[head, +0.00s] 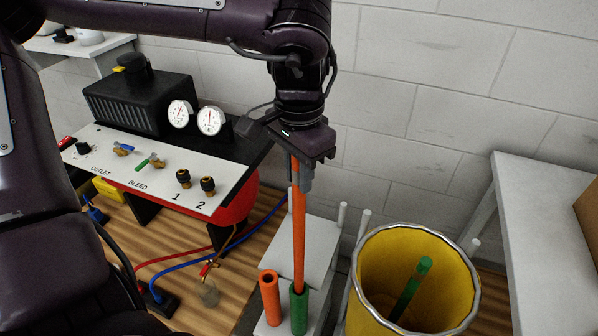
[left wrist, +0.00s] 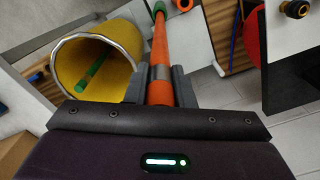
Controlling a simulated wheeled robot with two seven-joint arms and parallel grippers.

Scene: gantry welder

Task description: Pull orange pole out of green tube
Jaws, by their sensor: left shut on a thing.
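The orange pole (head: 298,230) stands nearly upright in the head view, with its lower end in the green tube (head: 299,310). The green tube stands at the bottom of the frame on a light grey stand, beside a shorter orange tube (head: 269,298). My left gripper (head: 299,180) is shut on the upper part of the orange pole, well above the green tube. In the left wrist view the orange pole (left wrist: 160,50) runs between the fingers to the green tube (left wrist: 159,8) at the top. How deep the pole sits is hidden. My right gripper is not in view.
A yellow bin (head: 440,280) with a metal rim stands right of the tubes and holds a green pole (head: 411,290). White posts rise around the stand. A gauge panel (head: 160,165) with hoses is at left. A white table (head: 550,220) stands at right, a block wall behind.

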